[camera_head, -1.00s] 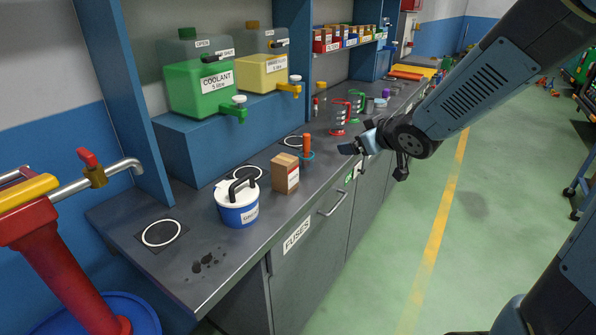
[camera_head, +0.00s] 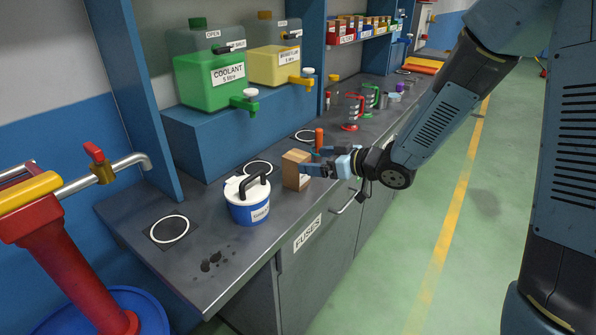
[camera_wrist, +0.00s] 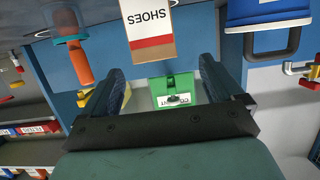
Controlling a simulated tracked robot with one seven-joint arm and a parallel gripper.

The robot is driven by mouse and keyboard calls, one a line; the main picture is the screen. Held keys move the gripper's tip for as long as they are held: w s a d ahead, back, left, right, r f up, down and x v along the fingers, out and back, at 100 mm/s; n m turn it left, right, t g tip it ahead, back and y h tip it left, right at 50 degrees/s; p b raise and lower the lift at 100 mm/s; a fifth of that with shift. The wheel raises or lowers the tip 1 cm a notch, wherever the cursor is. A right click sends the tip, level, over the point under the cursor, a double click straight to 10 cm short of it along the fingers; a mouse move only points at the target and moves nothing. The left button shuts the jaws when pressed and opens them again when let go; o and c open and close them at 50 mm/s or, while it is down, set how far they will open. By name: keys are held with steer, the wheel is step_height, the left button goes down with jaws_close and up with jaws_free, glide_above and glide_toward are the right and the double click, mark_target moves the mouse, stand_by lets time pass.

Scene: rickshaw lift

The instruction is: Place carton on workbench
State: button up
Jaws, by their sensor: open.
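The carton (camera_head: 291,171) is a small brown box standing upright on the grey workbench (camera_head: 225,265), near its front edge. In the wrist view the carton (camera_wrist: 150,22) appears upside down, with a "SHOES" label and a red band, at the top centre. My gripper (camera_head: 314,161) is open and low over the bench, at the right side of the carton. In the wrist view its two fingers (camera_wrist: 161,68) point toward the carton, which lies just beyond and between their tips. Contact cannot be told.
A blue tub (camera_head: 247,200) with a white lid stands left of the carton. An orange-handled tool (camera_head: 319,137) stands close behind the gripper. Green coolant (camera_head: 212,78) and yellow (camera_head: 276,63) containers sit on a raised blue ledge. The bench's front left is clear, with dark spots.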

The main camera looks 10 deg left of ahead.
mark_target(296, 159)
steer(key=shift+x, duration=1.5)
steer(key=shift+w+d+f+x, duration=0.1)
steer(key=shift+x, duration=0.75)
steer(key=shift+w+d+f+x, duration=0.1)
steer(key=shift+x, duration=0.8)
steer(key=shift+w+f+x, duration=0.1)
steer(key=shift+x, duration=0.75)
steer(key=shift+r, duration=0.1)
steer(key=shift+c, duration=0.2)
steer(key=c, duration=1.6)
